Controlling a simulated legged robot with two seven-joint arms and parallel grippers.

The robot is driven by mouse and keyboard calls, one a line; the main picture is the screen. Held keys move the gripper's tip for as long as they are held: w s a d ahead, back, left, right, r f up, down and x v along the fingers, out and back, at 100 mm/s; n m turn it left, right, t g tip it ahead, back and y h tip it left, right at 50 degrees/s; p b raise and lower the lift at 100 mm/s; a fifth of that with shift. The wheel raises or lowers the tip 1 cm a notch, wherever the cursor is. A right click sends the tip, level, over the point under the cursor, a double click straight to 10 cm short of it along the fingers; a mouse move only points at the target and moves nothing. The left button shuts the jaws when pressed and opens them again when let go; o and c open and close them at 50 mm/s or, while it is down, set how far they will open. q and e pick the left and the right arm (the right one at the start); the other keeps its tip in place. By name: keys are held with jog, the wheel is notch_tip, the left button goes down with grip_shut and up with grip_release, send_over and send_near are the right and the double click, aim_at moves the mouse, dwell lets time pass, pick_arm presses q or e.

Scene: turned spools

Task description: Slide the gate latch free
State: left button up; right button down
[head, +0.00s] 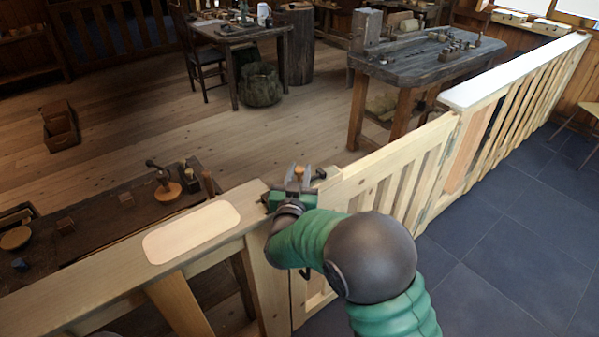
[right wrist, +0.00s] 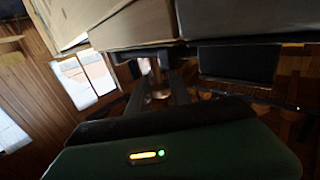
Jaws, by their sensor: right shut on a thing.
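The slatted wooden gate (head: 395,180) stands in line with the railing, between the near post (head: 268,285) and the far white-topped fence. My right gripper (head: 299,176) is at the gate's latch-side top corner. It is shut on a small wooden latch knob (head: 299,172), which shows between the fingers. In the right wrist view the knob (right wrist: 158,82) sits between the two dark fingers, just under the pale wooden rail (right wrist: 130,25). A dark latch part (head: 320,173) shows right of the gripper. My arm hides much of the latch. My left gripper is not in view.
A wooden railing (head: 90,277) with a pale rounded plate (head: 192,232) runs to the left. Behind it is a low dark bench (head: 110,222) with turned pieces. A heavy workbench (head: 425,58) stands beyond the gate. Dark tiled floor (head: 500,235) is open at right.

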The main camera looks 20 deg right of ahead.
jog(key=d, duration=0.1)
jog(key=w+d, duration=0.1)
jog(key=d, duration=0.2)
jog(key=shift+w, duration=0.25)
jog(key=shift+d, duration=0.25)
jog(key=shift+r, duration=0.1)
jog(key=c, duration=1.4)
grip_release()
jog(key=shift+w, duration=0.1)
jog(key=shift+c, duration=0.2)
jog(key=shift+o, duration=1.4)
jog(key=shift+d, duration=0.1)
jog(key=v, duration=1.6)
jog(key=shift+s, duration=0.35)
